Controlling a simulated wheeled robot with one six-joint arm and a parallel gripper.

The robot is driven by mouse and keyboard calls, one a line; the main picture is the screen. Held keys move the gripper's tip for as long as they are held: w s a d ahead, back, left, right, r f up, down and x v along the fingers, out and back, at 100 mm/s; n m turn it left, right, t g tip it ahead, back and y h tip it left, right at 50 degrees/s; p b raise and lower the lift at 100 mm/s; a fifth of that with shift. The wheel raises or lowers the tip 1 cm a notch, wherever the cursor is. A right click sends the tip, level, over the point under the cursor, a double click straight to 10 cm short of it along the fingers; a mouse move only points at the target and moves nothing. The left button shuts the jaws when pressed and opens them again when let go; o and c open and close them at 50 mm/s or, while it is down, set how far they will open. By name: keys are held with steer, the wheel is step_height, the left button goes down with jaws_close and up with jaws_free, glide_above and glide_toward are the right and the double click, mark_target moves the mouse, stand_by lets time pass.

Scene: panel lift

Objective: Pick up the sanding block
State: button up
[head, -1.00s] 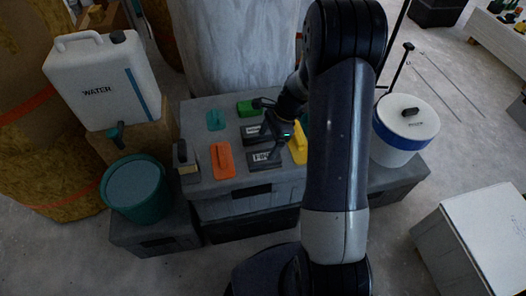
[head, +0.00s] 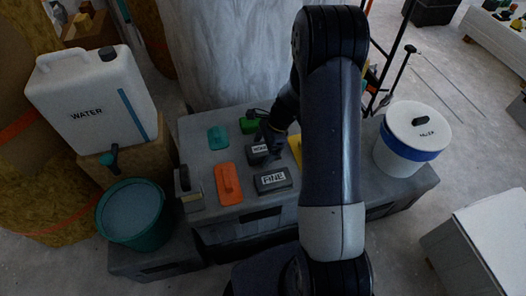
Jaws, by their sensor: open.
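Two dark grey blocks with pale labels lie on the grey case (head: 215,215). The nearer block (head: 273,180) reads FINE. The farther block (head: 260,151) has a label too small to read surely. I cannot tell from their looks alone which is the sanding block. My gripper (head: 272,141) is open, pointing down at the far right end of the farther block, close above or beside it. The dark fingers blend with the block, so contact cannot be told. My arm hides the case top to the right.
An orange float (head: 229,184), a teal float (head: 217,138), a green tool (head: 249,125) and a partly hidden yellow tool (head: 295,150) lie around the blocks. A white water can (head: 95,100), a teal bucket (head: 133,215) and a white lidded bucket (head: 412,138) flank the case.

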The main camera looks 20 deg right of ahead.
steer(key=shift+f, duration=0.2)
stand_by(0.3)
steer(key=shift+c, duration=0.4)
steer(key=c, duration=1.1)
